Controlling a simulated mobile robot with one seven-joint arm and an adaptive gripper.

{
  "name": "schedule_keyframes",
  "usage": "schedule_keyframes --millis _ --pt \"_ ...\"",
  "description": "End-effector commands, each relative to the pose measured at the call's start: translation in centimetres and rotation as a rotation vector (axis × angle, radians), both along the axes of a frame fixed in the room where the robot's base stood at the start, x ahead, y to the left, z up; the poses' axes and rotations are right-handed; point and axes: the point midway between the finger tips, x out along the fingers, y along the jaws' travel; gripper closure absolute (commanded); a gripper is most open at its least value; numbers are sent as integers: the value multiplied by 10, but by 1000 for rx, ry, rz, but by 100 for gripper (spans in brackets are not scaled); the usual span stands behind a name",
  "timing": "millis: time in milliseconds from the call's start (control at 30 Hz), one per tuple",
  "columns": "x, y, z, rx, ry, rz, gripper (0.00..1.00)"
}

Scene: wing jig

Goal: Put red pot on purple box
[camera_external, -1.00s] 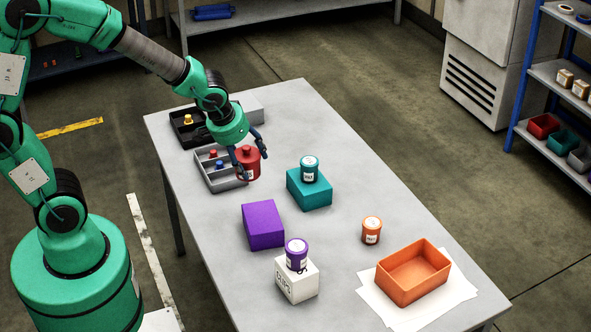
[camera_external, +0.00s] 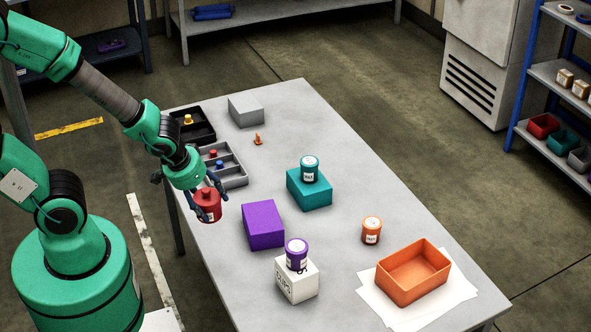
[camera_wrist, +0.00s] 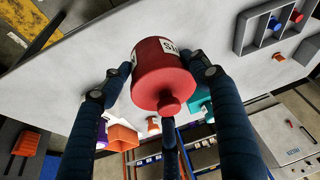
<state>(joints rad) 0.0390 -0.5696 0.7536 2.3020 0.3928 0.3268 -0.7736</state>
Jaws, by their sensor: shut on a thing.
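The red pot (camera_external: 208,208) has a knobbed lid and a white label. My gripper (camera_external: 206,194) is shut on it, left of the purple box in the external view. In the wrist view the red pot (camera_wrist: 160,72) sits between the dark fingers of my gripper (camera_wrist: 158,78), and its label is partly visible. The purple box (camera_external: 263,225) lies on the table with nothing on its top. In the wrist view only a small purple patch shows behind the left finger. I cannot tell the pot's exact height above the table.
A white box (camera_external: 297,282) with a purple pot (camera_external: 296,254) on top stands just in front of the purple box. A teal box (camera_external: 309,190) bears a teal pot (camera_external: 310,167). An orange pot (camera_external: 371,230) and orange bin (camera_external: 413,275) stand right. A grey divided tray (camera_external: 233,180) lies behind.

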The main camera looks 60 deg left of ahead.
Motion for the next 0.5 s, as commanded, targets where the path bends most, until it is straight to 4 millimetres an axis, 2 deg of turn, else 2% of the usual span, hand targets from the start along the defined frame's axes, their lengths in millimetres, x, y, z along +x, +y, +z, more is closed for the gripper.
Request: schedule_keyframes --millis 200,500 --pt "0 0 -16 0 0 -1 85" --pt "0 0 -17 0 -1 0 85"
